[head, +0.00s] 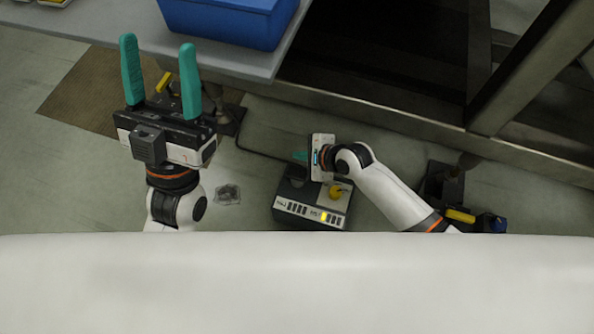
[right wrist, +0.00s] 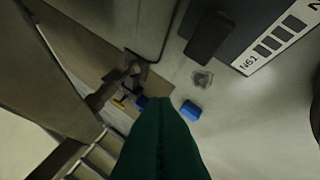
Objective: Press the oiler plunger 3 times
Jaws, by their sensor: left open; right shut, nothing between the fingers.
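A dark grey box (head: 288,190) with a labelled strip of small windows stands below my right gripper in the head view. A round yellow knob (head: 337,191) sits on its pale top; I cannot tell whether it is the oiler plunger. The box also shows at the upper right of the right wrist view (right wrist: 246,28). My right gripper (head: 299,156) is shut and empty, its green fingers pointing left over the box's far edge; contact cannot be told. The shut fingers (right wrist: 158,112) fill the lower middle of the wrist view. My left gripper (head: 158,46) is open and empty, left of the box.
A grey table (head: 120,22) with a blue bin (head: 225,22) lies at the top left, near my left fingers. A dark metal frame (head: 400,130) runs along the upper right. A small grey patch (head: 228,194) lies on the floor left of the box.

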